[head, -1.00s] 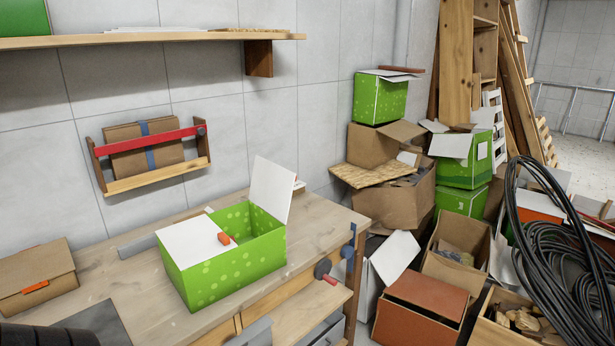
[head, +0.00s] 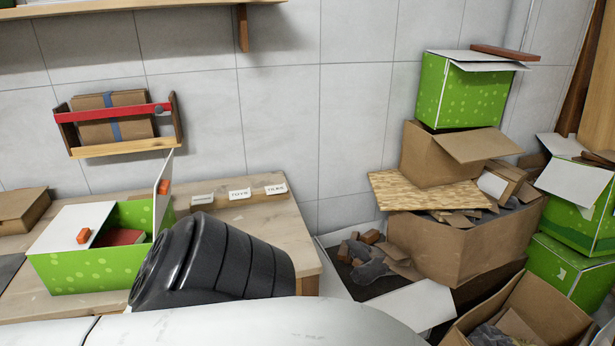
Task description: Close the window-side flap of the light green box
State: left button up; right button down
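The light green box (head: 85,272) with pale dots stands on the workbench at the left. Its left white flap (head: 68,226) lies flat over the left part of the opening and bears an orange tab (head: 84,236). Its right flap (head: 162,190) stands up, nearly edge-on, with an orange tab on it. A dark red thing (head: 120,238) shows inside the box. No window is in view, so I cannot tell which flap is window-side. A black ribbed part of my arm covers the area just right of the box. Neither gripper shows.
The workbench (head: 285,225) has small label holders (head: 240,194) along its back edge. A wall rack (head: 122,122) hangs above the box. Open cartons (head: 430,245) and another green box (head: 455,90) are piled at the right. A shelf (head: 140,12) runs along the top.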

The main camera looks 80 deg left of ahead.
aim_at(163, 187)
jog(key=i, duration=0.4)
jog(key=u, duration=2.75)
